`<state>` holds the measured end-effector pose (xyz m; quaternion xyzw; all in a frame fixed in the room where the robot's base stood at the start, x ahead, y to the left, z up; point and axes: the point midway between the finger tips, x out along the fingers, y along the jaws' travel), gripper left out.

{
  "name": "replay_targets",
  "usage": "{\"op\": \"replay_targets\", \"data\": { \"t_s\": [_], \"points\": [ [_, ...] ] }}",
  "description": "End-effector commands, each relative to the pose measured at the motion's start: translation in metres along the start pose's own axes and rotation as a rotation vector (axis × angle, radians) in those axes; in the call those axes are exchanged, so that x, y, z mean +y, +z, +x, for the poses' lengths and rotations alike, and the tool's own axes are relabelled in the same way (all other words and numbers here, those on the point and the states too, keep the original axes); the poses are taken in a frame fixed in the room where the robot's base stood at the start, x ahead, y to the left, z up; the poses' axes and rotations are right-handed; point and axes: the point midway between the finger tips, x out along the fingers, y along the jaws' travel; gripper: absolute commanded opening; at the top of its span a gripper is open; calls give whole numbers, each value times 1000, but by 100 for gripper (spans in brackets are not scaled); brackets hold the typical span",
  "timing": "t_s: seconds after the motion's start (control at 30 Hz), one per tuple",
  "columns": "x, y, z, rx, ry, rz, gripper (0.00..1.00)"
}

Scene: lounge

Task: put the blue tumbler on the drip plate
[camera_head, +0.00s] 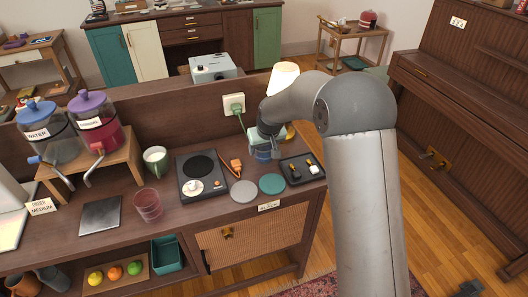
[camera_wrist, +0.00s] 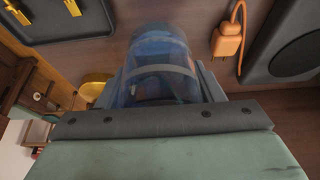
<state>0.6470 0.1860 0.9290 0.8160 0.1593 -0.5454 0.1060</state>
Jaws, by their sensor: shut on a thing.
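The blue tumbler (camera_head: 264,154) is see-through and held in my gripper (camera_head: 265,145), above the back of the counter between the orange plug and the black tray. In the wrist view the tumbler (camera_wrist: 160,50) fills the space between the two fingers, and my gripper (camera_wrist: 161,88) is shut on it. Most of it is hidden by the gripper in the head view; I cannot tell whether its base touches the counter. A flat dark square plate (camera_head: 100,215), which looks like the drip plate, lies bare in front of the dispenser stand at the left.
Two dispensers, water (camera_head: 50,140) and red drink (camera_head: 100,122), stand on a wooden stand with taps overhanging. A pink tumbler (camera_head: 148,205), green mug (camera_head: 155,160), hotplate (camera_head: 190,165), orange plug (camera_head: 236,164), grey coaster (camera_head: 243,191), teal coaster (camera_head: 271,183) and black tray (camera_head: 310,177) occupy the counter.

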Motion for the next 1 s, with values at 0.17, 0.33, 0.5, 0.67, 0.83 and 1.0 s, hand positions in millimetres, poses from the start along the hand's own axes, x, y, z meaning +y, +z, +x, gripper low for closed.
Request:
{"op": "replay_targets", "data": {
  "t_s": [0.17, 0.33, 0.5, 0.67, 0.83, 1.0],
  "points": [
    [4, -3, 10, 2, 0, -1, 31],
    [5, 5, 32, -2, 0, -1, 31],
    [6, 8, 41, 2, 0, -1, 31],
    [5, 8, 42, 2, 0, -1, 31],
    [5, 10, 44, 1, 0, -1, 75],
    [5, 10, 44, 1, 0, -1, 83]
  ]
}}
